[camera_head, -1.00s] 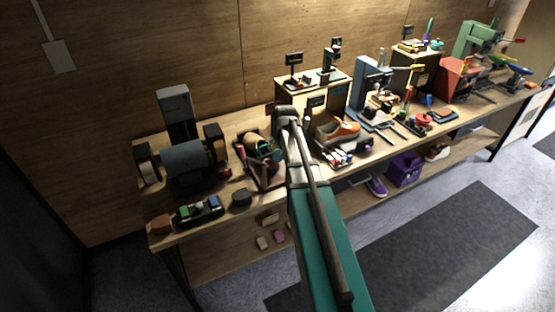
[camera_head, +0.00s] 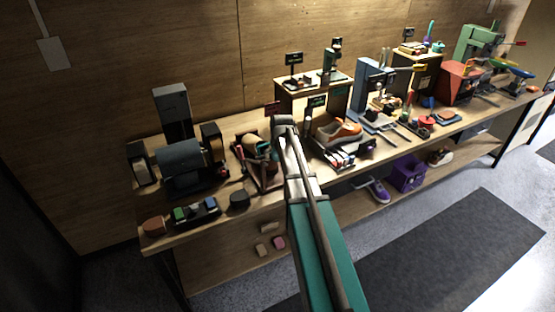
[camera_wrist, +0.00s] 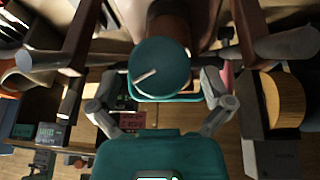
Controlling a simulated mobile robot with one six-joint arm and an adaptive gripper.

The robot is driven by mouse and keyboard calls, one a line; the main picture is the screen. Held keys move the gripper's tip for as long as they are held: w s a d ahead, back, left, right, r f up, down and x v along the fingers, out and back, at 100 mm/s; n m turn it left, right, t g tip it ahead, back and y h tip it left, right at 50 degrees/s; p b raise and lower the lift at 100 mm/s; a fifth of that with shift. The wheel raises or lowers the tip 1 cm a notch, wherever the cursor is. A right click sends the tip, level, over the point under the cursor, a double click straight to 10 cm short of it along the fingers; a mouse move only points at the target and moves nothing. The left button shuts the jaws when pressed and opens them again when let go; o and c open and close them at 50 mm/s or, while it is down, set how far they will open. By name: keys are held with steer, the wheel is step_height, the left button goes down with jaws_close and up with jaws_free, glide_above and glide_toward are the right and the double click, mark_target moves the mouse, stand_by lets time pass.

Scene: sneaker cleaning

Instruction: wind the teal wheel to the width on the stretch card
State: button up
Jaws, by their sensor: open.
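In the wrist view the teal wheel (camera_wrist: 160,68) is a round disc with a pale bar across its lower left. My gripper (camera_wrist: 163,90) is open, its grey fingers spread to the left and right of the wheel. I cannot tell whether they touch it. A brown rounded form (camera_wrist: 168,22) lies behind the wheel.
Dark bars (camera_wrist: 72,65) and a wooden cylinder (camera_wrist: 283,100) flank the gripper in the wrist view. On the bench (camera_head: 215,222), a grey drum machine (camera_head: 182,165) stands left of the arm and an orange shoe (camera_head: 340,133) right of it. The dark floor mat (camera_head: 450,250) is clear.

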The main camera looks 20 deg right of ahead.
steer(key=shift+w+f+b, duration=0.25)
steer(key=shift+f+b, duration=0.15)
steer(key=shift+f, duration=0.25)
steer(key=c, duration=1)
steer(key=shift+d, duration=0.2)
steer(key=shift+a, duration=0.1)
